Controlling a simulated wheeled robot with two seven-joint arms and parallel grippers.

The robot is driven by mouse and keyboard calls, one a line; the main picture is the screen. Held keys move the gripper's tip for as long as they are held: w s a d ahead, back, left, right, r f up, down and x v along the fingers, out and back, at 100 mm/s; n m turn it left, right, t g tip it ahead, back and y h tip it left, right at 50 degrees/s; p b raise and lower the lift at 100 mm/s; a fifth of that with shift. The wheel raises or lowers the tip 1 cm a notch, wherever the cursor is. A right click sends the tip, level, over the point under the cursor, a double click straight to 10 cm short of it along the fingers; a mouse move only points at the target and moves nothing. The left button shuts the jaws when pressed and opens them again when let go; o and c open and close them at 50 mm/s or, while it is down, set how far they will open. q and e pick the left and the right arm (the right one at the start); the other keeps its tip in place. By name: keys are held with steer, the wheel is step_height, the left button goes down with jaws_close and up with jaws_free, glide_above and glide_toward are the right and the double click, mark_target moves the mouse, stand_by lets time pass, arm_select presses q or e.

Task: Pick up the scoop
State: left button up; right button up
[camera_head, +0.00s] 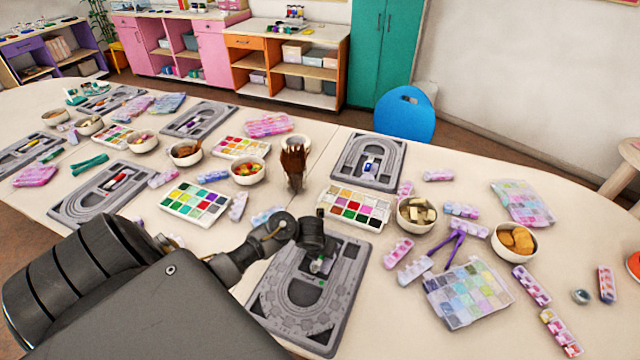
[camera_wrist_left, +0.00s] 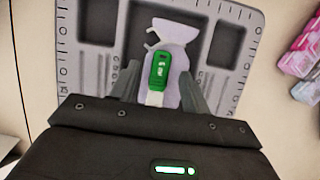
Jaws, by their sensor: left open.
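A pale lavender, scoop-shaped piece (camera_wrist_left: 176,32) with a green part (camera_wrist_left: 160,68) lies on a grey bead board (camera_wrist_left: 95,50) in the left wrist view; I take it to be the scoop. In the head view its green part (camera_head: 327,266) shows small on the front bead board (camera_head: 345,290), partly hidden by my gripper. My left gripper (camera_wrist_left: 158,72) is open and points down at the board. Its fingers stand on either side of the green part, with no clear contact visible. The lower end of the piece is hidden by the gripper body. My right gripper is not in view.
Bead boxes (camera_head: 468,294), purple tweezers (camera_head: 452,246) and bowls (camera_head: 416,214) crowd the right side. Another board (camera_head: 352,158) lies farther back. Some bare table shows right of the front board.

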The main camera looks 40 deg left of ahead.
arm_select(q)
steer(key=shift+w+f, duration=0.15)
steer(key=shift+f, duration=0.4)
jaws_close()
steer(key=shift+r, duration=0.15)
